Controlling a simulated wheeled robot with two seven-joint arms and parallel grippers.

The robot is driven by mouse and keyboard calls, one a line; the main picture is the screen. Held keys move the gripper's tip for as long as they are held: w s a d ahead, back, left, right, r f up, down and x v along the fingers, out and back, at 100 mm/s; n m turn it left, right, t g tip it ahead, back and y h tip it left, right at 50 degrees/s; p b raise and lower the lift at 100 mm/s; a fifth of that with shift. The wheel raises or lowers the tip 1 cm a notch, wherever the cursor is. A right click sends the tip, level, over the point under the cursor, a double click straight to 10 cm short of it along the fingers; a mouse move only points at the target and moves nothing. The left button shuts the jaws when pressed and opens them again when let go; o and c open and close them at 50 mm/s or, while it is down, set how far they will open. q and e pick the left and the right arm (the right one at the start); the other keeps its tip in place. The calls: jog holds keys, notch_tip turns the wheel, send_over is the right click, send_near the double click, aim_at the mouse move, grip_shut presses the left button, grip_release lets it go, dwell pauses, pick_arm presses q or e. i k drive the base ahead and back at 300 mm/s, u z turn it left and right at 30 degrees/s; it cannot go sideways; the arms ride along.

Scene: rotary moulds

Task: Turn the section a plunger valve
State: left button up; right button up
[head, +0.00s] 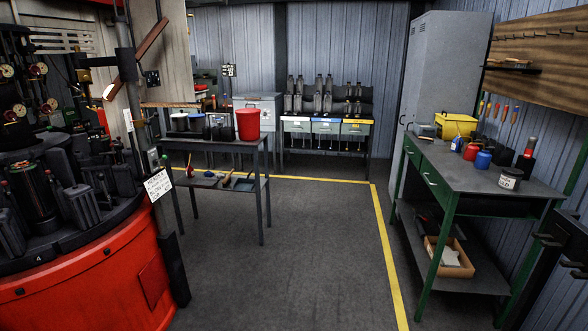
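A large rotary mould machine (90,280) with a red base fills the left side of the head view. Dark mould blocks (78,208) stand on its deck, and a "4" is marked on the rim. Round gauges (40,68) and dark pipework show higher up at the left edge. I cannot pick out which fitting is the section a plunger valve; the small parts there are dark and crowded. A post with a white sign (157,185) stands at the machine's right edge. Neither of my grippers is in view.
A dark table (215,145) with a red bucket (248,124) stands beyond the machine. A green-legged workbench (478,180) with bottles and a yellow box (456,127) is at right. Grey floor (290,260) between them is clear, with a yellow line (387,250).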

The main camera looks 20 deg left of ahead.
aim_at(34, 70)
jog(key=u, duration=0.2)
jog(key=i, duration=2.25)
jog(key=u, duration=0.65)
jog(key=i, duration=1.75)
jog(key=u, duration=1.65)
jog(key=i, duration=1.1)
jog(key=u, duration=1.3)
jog(key=i, duration=0.3)
jog(key=u, duration=0.15)
